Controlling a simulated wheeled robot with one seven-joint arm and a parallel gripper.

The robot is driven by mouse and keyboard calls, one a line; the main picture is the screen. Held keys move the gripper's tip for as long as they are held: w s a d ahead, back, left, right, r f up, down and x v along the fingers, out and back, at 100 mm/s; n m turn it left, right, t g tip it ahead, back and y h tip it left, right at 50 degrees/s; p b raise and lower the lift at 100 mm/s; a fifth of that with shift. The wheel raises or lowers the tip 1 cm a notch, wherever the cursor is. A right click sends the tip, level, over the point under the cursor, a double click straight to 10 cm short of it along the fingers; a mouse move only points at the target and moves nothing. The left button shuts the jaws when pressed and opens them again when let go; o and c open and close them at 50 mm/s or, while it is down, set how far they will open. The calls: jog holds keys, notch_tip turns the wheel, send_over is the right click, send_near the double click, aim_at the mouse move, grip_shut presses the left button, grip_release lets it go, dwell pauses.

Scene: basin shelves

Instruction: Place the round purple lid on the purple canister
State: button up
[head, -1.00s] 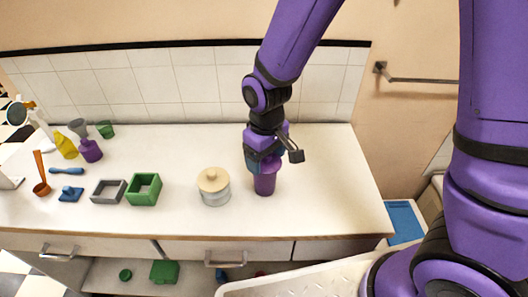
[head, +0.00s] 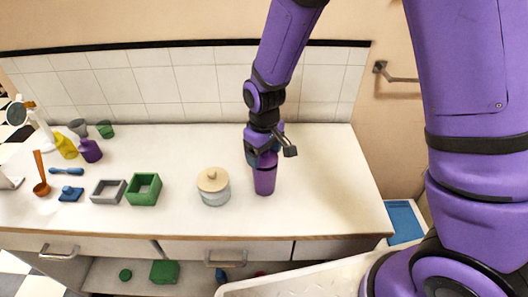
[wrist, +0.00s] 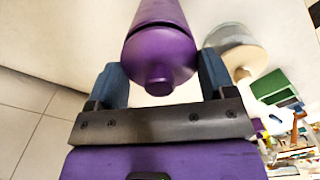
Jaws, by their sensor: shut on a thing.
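The purple canister (head: 264,183) stands upright on the counter, right of the glass jar. The round purple lid (wrist: 160,52) is at the canister's mouth, its knob facing the wrist camera. In the wrist view the canister (wrist: 159,12) continues straight behind the lid, with a thin dark seam between them. I cannot tell whether the lid is fully seated. My gripper (head: 261,160) is above the canister, with its blue fingers (wrist: 163,82) shut on the lid from both sides. In the head view the fingers hide most of the lid.
A glass jar with a wooden lid (head: 213,182) stands close to the left. Green (head: 144,203) and grey (head: 108,202) square boxes, a blue tool (head: 70,194), and several bottles and cups are farther left. The counter to the right is clear. Open shelves lie below.

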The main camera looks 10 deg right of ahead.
jog(key=shift+f, duration=0.35)
jog(key=o, duration=0.9)
jog(key=shift+c, duration=0.2)
notch_tip(320, 180, up, 12)
jog(key=s+d+r+m+t, duration=0.1)
jog(key=s+d+r+m, duration=0.1)
jog(key=s+d+r, duration=0.35)
jog(key=s+d+r+m+t, duration=0.1)
jog(key=s+d+r, duration=0.1)
jog(key=d+r, duration=0.6)
jog(key=s+d+r+m+t, duration=0.1)
jog(key=s+d+r+m, duration=0.1)
jog(key=s, duration=0.4)
jog(key=s+d+r+m+t, duration=0.1)
jog(key=s+d+r+t, duration=0.1)
jog(key=s, duration=0.4)
jog(key=shift+s+d+r+m, duration=0.25)
jog(key=shift+d+r+m, duration=0.15)
jog(key=shift+d+r, duration=0.6)
jog(key=shift+d+f, duration=0.15)
jog(key=shift+f, duration=0.05)
